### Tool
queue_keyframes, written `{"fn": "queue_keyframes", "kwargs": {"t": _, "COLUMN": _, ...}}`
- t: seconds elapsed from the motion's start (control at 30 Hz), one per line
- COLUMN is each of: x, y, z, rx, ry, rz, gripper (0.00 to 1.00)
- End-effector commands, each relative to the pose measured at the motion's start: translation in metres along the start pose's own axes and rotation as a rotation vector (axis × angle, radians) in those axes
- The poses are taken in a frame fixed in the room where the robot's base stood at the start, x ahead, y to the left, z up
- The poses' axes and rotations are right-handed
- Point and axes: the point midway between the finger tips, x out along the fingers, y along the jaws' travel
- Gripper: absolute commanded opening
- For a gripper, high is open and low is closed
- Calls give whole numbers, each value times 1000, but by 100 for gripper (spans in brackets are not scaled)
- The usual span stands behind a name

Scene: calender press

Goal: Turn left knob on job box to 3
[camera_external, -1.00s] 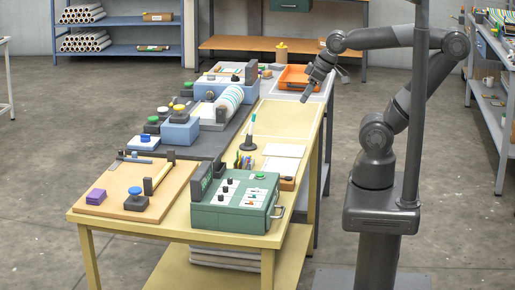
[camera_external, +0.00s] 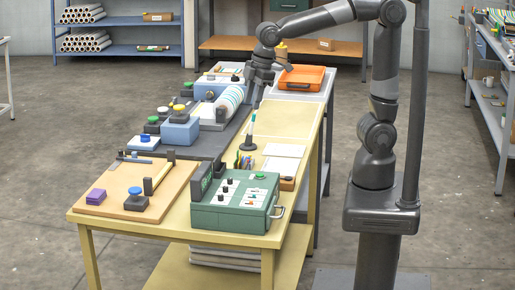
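A green box (camera_external: 237,205) with a control panel on top stands at the near right corner of the yellow table; I take it for the job box. Its panel has several small dark knobs (camera_external: 222,189), pale label strips and a green button (camera_external: 259,175). The knob markings are too small to read. A dark screen stands at its left and a handle is on its right side. My gripper (camera_external: 257,100) hangs fingers down over the table's middle, well behind the green box and apart from it. Its finger opening is too small to tell.
A wooden board (camera_external: 135,180) with a blue button lies left of the box. An orange tray (camera_external: 302,77) is at the back.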

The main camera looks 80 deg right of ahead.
Motion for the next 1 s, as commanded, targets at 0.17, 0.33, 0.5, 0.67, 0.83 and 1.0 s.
{"fn": "queue_keyframes", "kwargs": {"t": 0.17, "x": 30, "y": -34, "z": -62, "rx": -202, "ry": -59, "rz": -50, "gripper": 37}}
{"fn": "queue_keyframes", "kwargs": {"t": 0.33, "x": 64, "y": -78, "z": -112, "rx": -392, "ry": -109, "rz": -96, "gripper": 37}}
{"fn": "queue_keyframes", "kwargs": {"t": 0.5, "x": 98, "y": -122, "z": -148, "rx": -554, "ry": -150, "rz": -136, "gripper": 37}}
{"fn": "queue_keyframes", "kwargs": {"t": 0.67, "x": 118, "y": -150, "z": -164, "rx": -643, "ry": -173, "rz": -158, "gripper": 37}}
{"fn": "queue_keyframes", "kwargs": {"t": 0.83, "x": 128, "y": -159, "z": -168, "rx": -672, "ry": -181, "rz": -166, "gripper": 37}}
{"fn": "queue_keyframes", "kwargs": {"t": 1.0, "x": 150, "y": -161, "z": -162, "rx": -672, "ry": -182, "rz": -166, "gripper": 37}}
